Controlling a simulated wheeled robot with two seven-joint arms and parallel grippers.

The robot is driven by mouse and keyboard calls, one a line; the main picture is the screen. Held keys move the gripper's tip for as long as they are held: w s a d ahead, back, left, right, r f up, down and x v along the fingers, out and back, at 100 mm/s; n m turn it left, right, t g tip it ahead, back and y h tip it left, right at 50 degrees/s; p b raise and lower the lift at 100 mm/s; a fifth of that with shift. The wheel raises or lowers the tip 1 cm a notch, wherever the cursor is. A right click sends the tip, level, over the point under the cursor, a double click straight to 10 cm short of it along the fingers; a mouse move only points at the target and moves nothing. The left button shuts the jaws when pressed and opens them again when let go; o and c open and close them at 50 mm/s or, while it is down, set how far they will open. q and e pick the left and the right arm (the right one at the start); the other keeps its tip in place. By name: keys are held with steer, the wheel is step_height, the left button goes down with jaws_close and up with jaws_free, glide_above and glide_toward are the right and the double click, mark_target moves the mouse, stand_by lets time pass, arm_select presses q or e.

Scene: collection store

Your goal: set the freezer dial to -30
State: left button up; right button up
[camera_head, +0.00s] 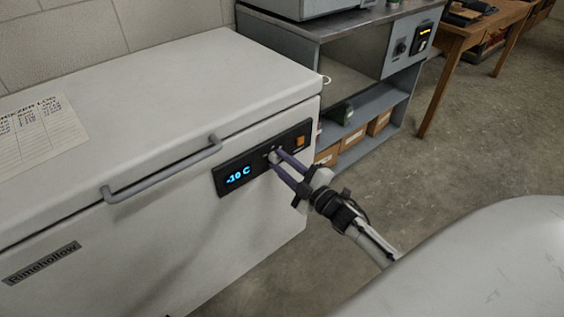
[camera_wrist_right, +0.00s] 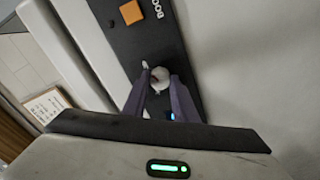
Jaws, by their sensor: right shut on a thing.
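The white chest freezer (camera_head: 150,235) stands at the left with its lid down. A black control panel (camera_head: 222,186) on its front has a blue display (camera_head: 238,177) that reads about -10 C, and an orange switch (camera_head: 300,142). The dial (camera_head: 273,157) sits between them, partly hidden by my fingers. My right gripper (camera_head: 277,162) is shut on the dial. In the right wrist view the pale round dial (camera_wrist_right: 159,78) lies between the two dark fingertips. The dial's marks are too small to read. My left gripper is not in view.
A grey handle (camera_head: 165,172) sticks out from the freezer front, left of the panel. A paper log sheet (camera_head: 40,135) lies on the lid. A grey shelf unit (camera_head: 375,120) with boxes stands behind, and a wooden table (camera_head: 460,45) at the back right. Floor (camera_head: 480,150) between is clear.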

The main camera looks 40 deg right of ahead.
stand_by(0.3)
steer(key=o, duration=1)
steer(key=shift+o, duration=0.2)
steer(key=s+p, duration=0.1)
steer(key=s, duration=0.9)
steer(key=shift+s+d, duration=0.15)
steer(key=shift+d, duration=0.3)
steer(key=shift+a, duration=0.1)
